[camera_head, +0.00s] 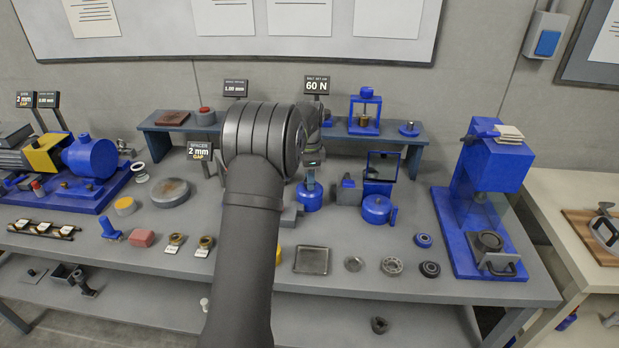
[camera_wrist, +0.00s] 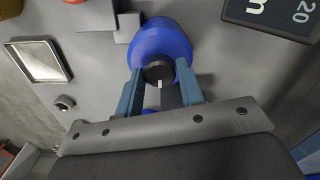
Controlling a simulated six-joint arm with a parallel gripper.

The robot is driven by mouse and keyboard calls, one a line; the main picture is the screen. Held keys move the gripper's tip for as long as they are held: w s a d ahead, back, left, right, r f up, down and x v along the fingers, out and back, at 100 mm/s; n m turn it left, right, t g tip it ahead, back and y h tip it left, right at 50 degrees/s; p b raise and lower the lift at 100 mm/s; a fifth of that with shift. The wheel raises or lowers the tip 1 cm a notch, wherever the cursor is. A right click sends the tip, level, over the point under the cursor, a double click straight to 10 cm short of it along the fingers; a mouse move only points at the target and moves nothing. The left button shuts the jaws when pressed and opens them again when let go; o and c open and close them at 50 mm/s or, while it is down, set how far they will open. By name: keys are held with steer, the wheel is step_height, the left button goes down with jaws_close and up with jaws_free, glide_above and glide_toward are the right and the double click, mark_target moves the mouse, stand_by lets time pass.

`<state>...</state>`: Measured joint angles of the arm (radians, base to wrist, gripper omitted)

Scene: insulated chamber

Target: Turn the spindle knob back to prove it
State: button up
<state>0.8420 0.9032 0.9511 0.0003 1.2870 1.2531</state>
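A black round knob (camera_wrist: 159,70) with a white pointer line shows in the wrist view, in front of a round blue body (camera_wrist: 160,38). I take it for the spindle knob. My gripper (camera_wrist: 160,80) has one blue-grey finger on each side of the knob. The fingers look open, with a narrow gap between each finger and the knob; contact is not clear. In the head view my arm hides most of the gripper. A small blue round-based device (camera_head: 311,197) stands just below the arm's end there; its knob is not distinguishable.
A blue press (camera_head: 489,165) stands at the right of the grey bench. A raised shelf (camera_head: 408,131) runs behind the arm, with a 60 N sign (camera_head: 316,85). A blue pot (camera_head: 377,208) stands right of the small device. A metal tray (camera_head: 311,260) and rings lie in front.

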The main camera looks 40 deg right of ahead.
steer(key=o, duration=0.3)
step_height(320, 180, up, 18)
steer(key=shift+f, duration=0.25)
stand_by(0.7)
step_height(320, 180, down, 18)
steer(key=shift+r, duration=0.2)
stand_by(0.3)
